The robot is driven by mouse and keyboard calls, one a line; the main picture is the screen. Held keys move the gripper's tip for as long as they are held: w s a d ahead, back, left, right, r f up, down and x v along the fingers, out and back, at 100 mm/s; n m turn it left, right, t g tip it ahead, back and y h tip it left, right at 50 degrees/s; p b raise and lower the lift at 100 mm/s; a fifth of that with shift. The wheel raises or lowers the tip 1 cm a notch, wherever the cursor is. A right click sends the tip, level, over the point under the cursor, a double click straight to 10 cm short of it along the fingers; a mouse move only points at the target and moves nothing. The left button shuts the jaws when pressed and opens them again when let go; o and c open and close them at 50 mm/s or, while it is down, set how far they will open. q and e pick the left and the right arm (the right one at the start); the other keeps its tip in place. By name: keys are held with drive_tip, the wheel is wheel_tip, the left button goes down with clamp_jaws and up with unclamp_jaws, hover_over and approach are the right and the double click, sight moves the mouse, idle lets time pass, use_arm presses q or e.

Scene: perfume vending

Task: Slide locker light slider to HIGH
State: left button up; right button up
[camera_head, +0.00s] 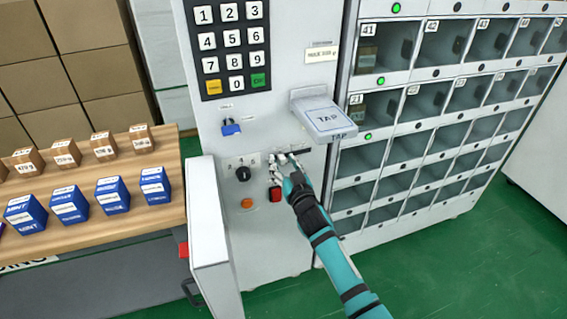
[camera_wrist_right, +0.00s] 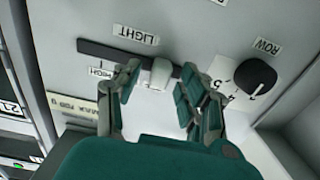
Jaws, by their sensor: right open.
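The locker light slider has a white knob (camera_wrist_right: 160,73) on a dark horizontal track (camera_wrist_right: 102,52) under a LIGHT label (camera_wrist_right: 136,35). A HIGH label (camera_wrist_right: 100,73) sits near the track's left end in the right wrist view. The knob stands toward the other end, away from HIGH. My right gripper (camera_wrist_right: 159,88) is open, with one finger on each side of the knob; I cannot tell whether either touches it. In the head view, the right gripper (camera_head: 284,166) is at the panel and hides much of the slider. My left gripper is not in view.
A black ROW knob (camera_wrist_right: 256,77) is close to the right finger. A red button (camera_head: 275,194), an orange button (camera_head: 247,203) and the TAP reader (camera_head: 323,115) surround the hand. An open panel door (camera_head: 208,225) juts out at left; lockers (camera_head: 425,100) stand at right.

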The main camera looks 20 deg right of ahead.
drive_tip(key=shift+w, duration=0.2)
clamp_jaws()
idle(0.4)
